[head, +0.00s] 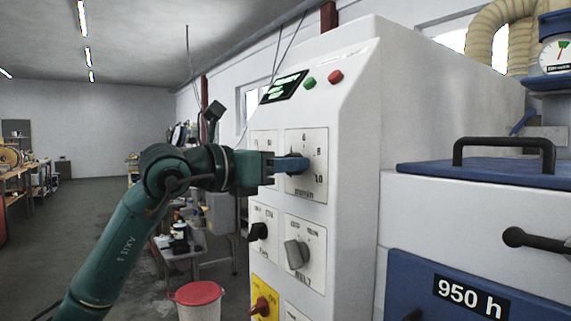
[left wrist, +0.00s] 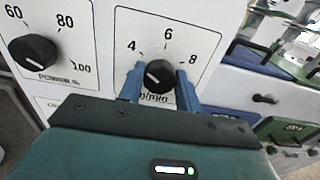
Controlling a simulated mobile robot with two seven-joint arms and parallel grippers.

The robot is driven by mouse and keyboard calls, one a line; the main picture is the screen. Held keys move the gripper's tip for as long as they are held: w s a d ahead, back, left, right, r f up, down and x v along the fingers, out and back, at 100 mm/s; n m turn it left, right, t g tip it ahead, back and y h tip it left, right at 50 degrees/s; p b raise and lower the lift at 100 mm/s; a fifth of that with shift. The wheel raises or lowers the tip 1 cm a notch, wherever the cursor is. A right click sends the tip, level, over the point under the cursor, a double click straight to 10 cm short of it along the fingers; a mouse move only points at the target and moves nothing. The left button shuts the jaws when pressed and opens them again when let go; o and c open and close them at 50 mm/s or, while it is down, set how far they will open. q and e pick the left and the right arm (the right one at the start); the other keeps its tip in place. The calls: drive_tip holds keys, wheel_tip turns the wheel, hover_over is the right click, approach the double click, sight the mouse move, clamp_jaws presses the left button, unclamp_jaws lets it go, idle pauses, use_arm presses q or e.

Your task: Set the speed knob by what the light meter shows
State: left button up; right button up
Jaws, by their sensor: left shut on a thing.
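The speed knob (left wrist: 159,73) is black and round, on a white plate marked 4, 6, 8 and m/min in the left wrist view. The blue fingers of my left gripper (left wrist: 160,88) are shut on it from both sides. Its pale pointer mark is small, and I cannot read its exact setting. In the head view my left gripper (head: 291,163) reaches the m/min plate (head: 317,140) and hides the knob. A tilted dark display (head: 284,87) with pale lines sits above; its text is too small to read. I cannot identify a light meter for certain. My right gripper is not in view.
A black power knob (left wrist: 33,54) is left of the speed knob. Below are a grey belt knob (head: 297,254), a black knob (head: 258,231) and a red knob (head: 261,306) on yellow. Green (head: 309,83) and red (head: 335,76) buttons sit above. A round dial (head: 556,55) stands at far right.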

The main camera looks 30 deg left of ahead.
use_arm(q)
drive_tip(key=o, duration=1)
drive_tip(key=b+v, duration=0.5)
drive_tip(key=v, duration=0.8)
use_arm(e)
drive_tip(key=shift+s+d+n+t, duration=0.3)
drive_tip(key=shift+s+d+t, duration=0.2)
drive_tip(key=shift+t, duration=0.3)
use_arm(q)
drive_tip(key=shift+s, duration=0.1)
